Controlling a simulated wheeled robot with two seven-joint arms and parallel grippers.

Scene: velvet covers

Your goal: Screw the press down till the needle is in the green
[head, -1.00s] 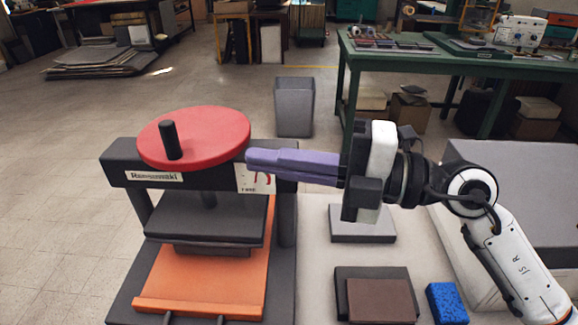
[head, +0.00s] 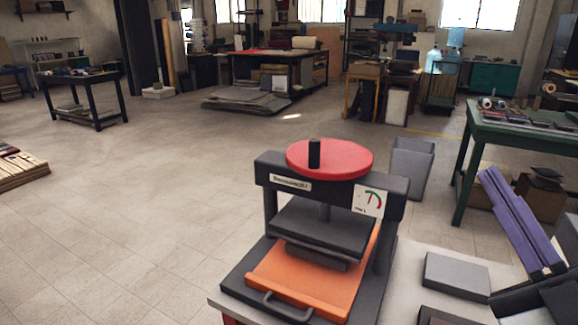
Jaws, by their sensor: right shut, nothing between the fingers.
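The press has a red handwheel (head: 345,160) with a black upright knob (head: 314,153) standing near its left side. Its black frame carries a white gauge (head: 369,201) with red and green marks; the needle is too small to read surely. The dark press plate (head: 322,228) hangs on the screw above an orange tray (head: 310,283) with a handle at the front. My right gripper (head: 487,175) is at the right edge, its long purple fingers together and empty, pointing up and left, clear of the press. My left gripper is out of view.
A grey bin (head: 410,170) stands on the floor behind the press. A grey flat block (head: 456,274) lies on the light bench right of it. A green table (head: 530,135) is at the far right. Open floor (head: 130,220) lies to the left.

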